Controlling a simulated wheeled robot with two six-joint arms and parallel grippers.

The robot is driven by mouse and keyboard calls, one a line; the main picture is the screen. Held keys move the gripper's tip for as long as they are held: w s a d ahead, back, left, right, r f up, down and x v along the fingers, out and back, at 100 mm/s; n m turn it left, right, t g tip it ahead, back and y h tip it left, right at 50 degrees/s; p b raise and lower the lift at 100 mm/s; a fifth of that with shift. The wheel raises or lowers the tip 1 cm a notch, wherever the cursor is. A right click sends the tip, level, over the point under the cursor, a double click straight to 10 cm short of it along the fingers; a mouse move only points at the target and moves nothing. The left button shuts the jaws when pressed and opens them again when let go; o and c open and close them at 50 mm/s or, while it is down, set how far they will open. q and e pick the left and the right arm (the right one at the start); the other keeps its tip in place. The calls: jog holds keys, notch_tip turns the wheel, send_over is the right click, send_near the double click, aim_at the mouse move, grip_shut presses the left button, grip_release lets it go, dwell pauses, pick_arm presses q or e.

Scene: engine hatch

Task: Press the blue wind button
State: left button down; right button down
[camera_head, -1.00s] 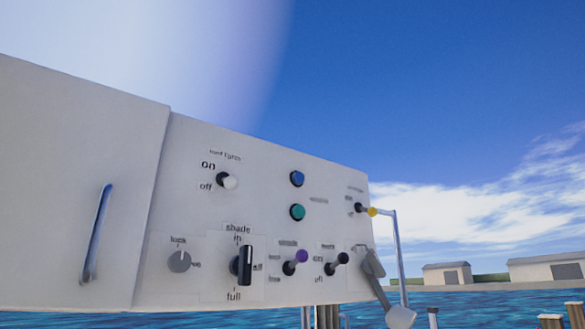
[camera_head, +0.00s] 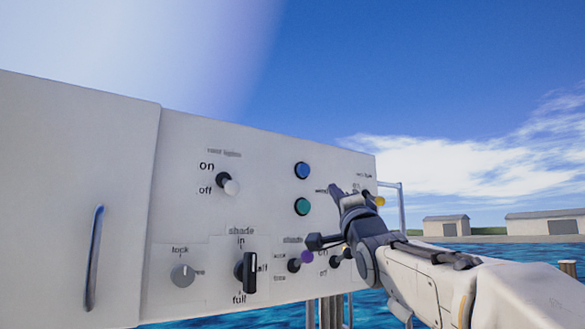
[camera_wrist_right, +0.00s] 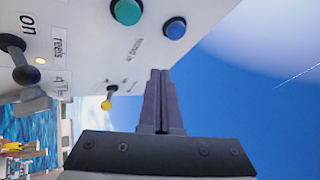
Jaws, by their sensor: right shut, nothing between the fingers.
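The blue button (camera_head: 302,170) sits in the upper middle of the white panel (camera_head: 190,140), right above the green button (camera_head: 302,206). My right gripper (camera_head: 335,190) is shut and empty, in front of the panel's right part, right of and slightly below the blue button in the head view. In the right wrist view the blue button (camera_wrist_right: 175,28) is at the top, beside the green button (camera_wrist_right: 127,11), and the shut fingers (camera_wrist_right: 158,75) point up to the panel below it. The label by the buttons is too blurred to read fully. My left gripper is not in view.
A yellow-tipped toggle (camera_head: 379,201) is just right of my gripper. A purple-tipped toggle (camera_head: 307,257), a shade knob (camera_head: 245,272), a lock knob (camera_head: 182,275) and an on/off toggle (camera_head: 231,186) stick out of the panel. A door handle (camera_head: 94,258) is at left.

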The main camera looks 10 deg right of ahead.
aim_at(304, 170)
jog(key=s+r+m+t, duration=0.1)
jog(key=s+r+t, duration=0.1)
jog(key=r, duration=0.4)
jog(key=shift+s, duration=0.7)
jog(key=shift+w+a, duration=0.1)
jog(key=shift+w+a+p, duration=0.5)
jog(key=shift+w+p, duration=0.2)
jog(key=shift+w, duration=0.65)
jog(key=shift+w+a+p, duration=0.45)
jog(key=shift+w+p, duration=0.3)
jog(key=shift+w, duration=0.65)
jog(key=shift+w+a+p, duration=0.5)
jog(key=shift+w+p, duration=0.2)
jog(key=shift+w, duration=0.65)
jog(key=shift+w+a, duration=0.15)
jog(key=shift+w, duration=0.25)
